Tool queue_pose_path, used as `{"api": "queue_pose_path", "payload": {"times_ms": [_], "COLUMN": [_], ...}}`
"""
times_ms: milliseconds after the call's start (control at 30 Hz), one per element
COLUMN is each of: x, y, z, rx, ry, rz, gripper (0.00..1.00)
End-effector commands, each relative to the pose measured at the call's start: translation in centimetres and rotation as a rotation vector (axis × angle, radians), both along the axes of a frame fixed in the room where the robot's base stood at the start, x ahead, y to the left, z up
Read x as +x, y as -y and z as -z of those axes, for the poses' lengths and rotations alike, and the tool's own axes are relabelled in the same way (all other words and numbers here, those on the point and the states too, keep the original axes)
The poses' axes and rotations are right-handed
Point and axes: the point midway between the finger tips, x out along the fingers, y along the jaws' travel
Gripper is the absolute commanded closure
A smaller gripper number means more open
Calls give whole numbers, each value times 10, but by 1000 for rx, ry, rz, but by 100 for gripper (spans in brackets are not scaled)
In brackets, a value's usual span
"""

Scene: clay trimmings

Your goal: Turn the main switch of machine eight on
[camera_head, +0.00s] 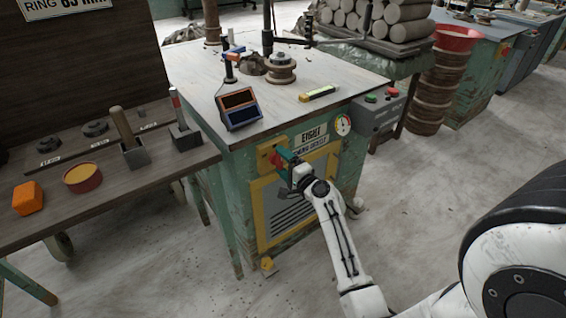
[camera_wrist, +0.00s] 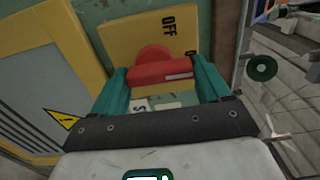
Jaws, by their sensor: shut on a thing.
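Machine eight (camera_head: 240,195) is a worn green bench with a sign reading "EIGHT" (camera_head: 311,135) on its front. A yellow switch plate (camera_head: 264,150) with a red rotary switch (camera_head: 275,160) sits left of the sign. In the wrist view, the red handle (camera_wrist: 160,73) lies level between the teal fingers of my gripper (camera_wrist: 163,85), which is shut on it. A white mark shows on the handle's right part. The yellow plate (camera_wrist: 125,38) bears "OFF" above right of the handle; a second label lower right is partly cut off. In the head view my gripper (camera_head: 284,163) partly hides the switch.
A yellow-framed vent panel (camera_head: 260,215) lies below the switch. A grey box with red and green buttons (camera_head: 378,112) is on the machine's right. A dark side table (camera_head: 100,170) with tools stands left. The floor in front is mostly clear.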

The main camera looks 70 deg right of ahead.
Motion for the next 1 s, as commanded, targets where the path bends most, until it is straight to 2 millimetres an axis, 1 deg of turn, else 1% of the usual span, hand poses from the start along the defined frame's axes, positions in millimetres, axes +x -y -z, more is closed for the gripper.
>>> {"api": "queue_pose_path", "payload": {"times_ms": [300, 333, 567, 833, 933, 1000], "x": [-1, -1, -1, -2, -10, -18], "y": [0, 0, 0, -1, -6, -11], "z": [2, 2, 1, 1, 1, 2], "rx": [7, 7, 4, 3, 4, 4], "ry": [1, 1, 1, 1, 0, 0], "rz": [2, 2, 1, 1, 1, 1], "gripper": [54, 22, 0, 0, 0, 0]}}
